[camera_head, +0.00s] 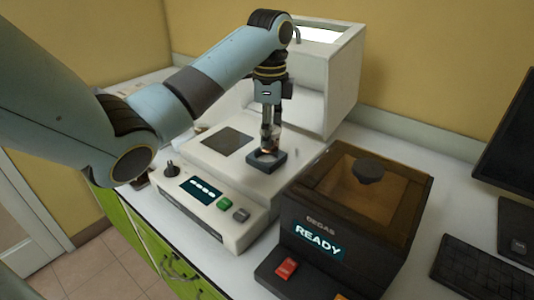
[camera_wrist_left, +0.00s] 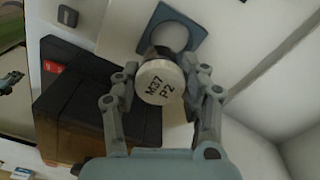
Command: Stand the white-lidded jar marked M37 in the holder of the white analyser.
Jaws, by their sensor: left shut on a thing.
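The white-lidded jar (camera_wrist_left: 160,82) marked M37 P2 is between the fingers of my left gripper (camera_wrist_left: 160,95), lid facing the left wrist camera. In the head view my left gripper (camera_head: 270,122) points down and is shut on the jar (camera_head: 268,143). The dark square holder (camera_head: 280,162) of the white analyser (camera_head: 233,228) lies right below the jar. In the left wrist view the holder (camera_wrist_left: 205,48) shows behind the jar, with its round opening partly covered. My right gripper is out of view.
The dark degas box (camera_head: 308,262), its display reading READY, stands right of the analyser. The analyser's tall white housing (camera_head: 342,85) rises behind the holder. A keyboard (camera_head: 490,268) and monitor (camera_head: 512,140) are at the far right, with bare counter (camera_head: 455,190) between.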

